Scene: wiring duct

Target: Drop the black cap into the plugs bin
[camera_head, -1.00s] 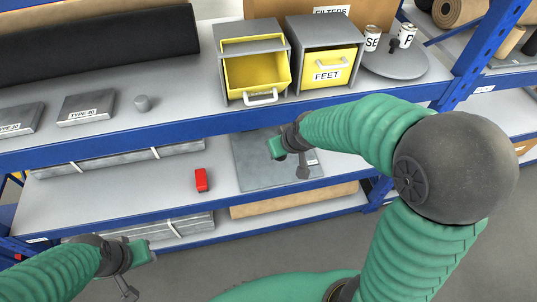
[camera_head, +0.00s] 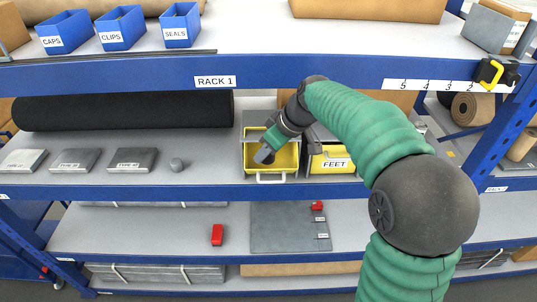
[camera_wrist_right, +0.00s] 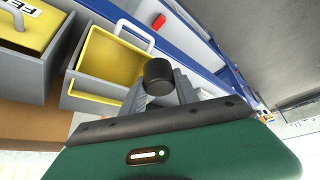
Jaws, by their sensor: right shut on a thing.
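My right gripper (camera_head: 264,155) is over the open yellow drawer bin (camera_head: 286,160) on the middle shelf. In the right wrist view the gripper (camera_wrist_right: 160,92) is shut on the black cap (camera_wrist_right: 158,74), a short dark cylinder held at the fingertips. The open bin (camera_wrist_right: 103,62) shows there just left of the cap, with its inside empty where visible. I cannot read a label on this bin. The cap cannot be made out in the head view. My left gripper is out of view.
A closed yellow FEET bin (camera_head: 333,163) stands right of the open one. Blue CAPS (camera_head: 64,33), CLIPS (camera_head: 121,28) and SEALS (camera_head: 180,25) bins stand on the upper shelf. A red block (camera_head: 217,235) lies on the lower shelf.

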